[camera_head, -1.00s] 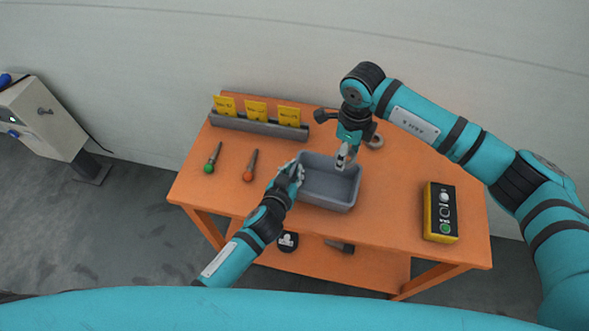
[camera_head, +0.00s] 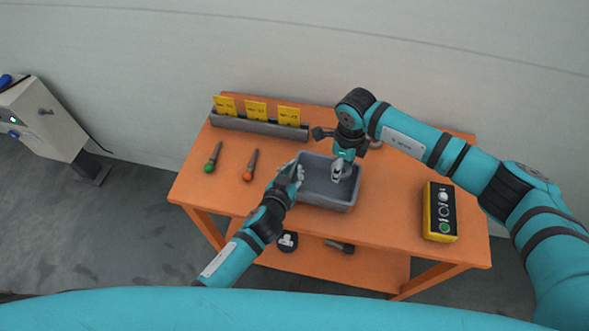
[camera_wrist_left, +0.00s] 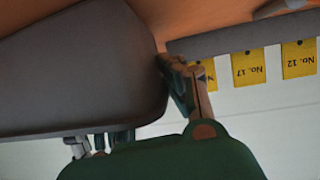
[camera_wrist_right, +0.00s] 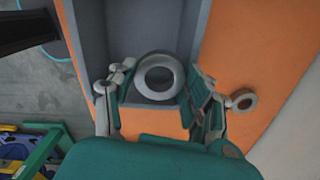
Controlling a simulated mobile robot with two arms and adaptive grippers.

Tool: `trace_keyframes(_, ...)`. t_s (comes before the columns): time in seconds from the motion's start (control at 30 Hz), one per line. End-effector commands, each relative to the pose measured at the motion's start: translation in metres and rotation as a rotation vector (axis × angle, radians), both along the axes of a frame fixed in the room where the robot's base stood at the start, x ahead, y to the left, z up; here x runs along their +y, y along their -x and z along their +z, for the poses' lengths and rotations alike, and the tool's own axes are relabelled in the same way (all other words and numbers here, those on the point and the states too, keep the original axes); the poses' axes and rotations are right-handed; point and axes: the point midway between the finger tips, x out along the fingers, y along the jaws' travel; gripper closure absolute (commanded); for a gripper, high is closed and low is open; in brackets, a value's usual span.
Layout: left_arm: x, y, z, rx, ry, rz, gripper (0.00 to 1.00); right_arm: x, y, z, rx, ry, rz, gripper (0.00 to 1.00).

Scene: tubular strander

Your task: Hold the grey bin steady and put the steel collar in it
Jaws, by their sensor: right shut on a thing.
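The grey bin (camera_head: 340,206) sits on the orange table. My right gripper (camera_head: 341,174) points down over the bin's inside. In the right wrist view, my right gripper (camera_wrist_right: 158,84) is shut on the steel collar (camera_wrist_right: 158,62), a thick grey ring, with the bin's grey inside behind it. I cannot tell how high it is above the bin floor. My left gripper (camera_head: 297,173) is at the bin's left wall. In the left wrist view its fingers are apart, one at the bin's edge (camera_wrist_left: 85,70), the other partly hidden by the bin.
Another ring (camera_wrist_right: 243,100) lies on the table beside the bin. A rack (camera_head: 262,125) with yellow cards stands at the back. A green-ended tool (camera_head: 211,162) and an orange-ended tool (camera_head: 250,166) lie left. A yellow-black button box (camera_head: 441,212) stands right.

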Motion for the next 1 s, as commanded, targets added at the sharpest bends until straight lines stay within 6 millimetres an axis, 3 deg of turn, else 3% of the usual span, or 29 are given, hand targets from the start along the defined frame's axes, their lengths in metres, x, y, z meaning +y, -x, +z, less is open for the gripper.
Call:
trace_keyframes(0.07,-0.002,-0.001,0.002,-0.009,0.0,-0.006,1.0,-0.003,0.005,-0.016,0.014,0.007,-0.004,0.9)
trace_keyframes(0.1,-0.002,-0.001,0.002,-0.009,0.0,-0.006,1.0,-0.003,0.006,-0.02,0.016,0.007,-0.004,0.96)
trace_keyframes(0.3,-0.003,-0.002,0.004,-0.016,0.001,-0.008,1.0,-0.003,0.007,-0.03,0.018,0.006,-0.005,0.99)
trace_keyframes(0.33,-0.003,-0.002,0.004,-0.016,0.001,-0.008,1.0,-0.003,0.007,-0.03,0.019,0.006,-0.005,0.42)
trace_keyframes(0.57,-0.002,-0.002,0.003,-0.015,0.001,-0.007,1.0,-0.003,0.008,-0.03,0.022,0.007,-0.004,0.12)
trace_keyframes(1.0,-0.002,-0.001,0.002,-0.008,0.001,-0.005,1.0,-0.004,0.008,-0.029,0.021,0.011,-0.004,0.11)
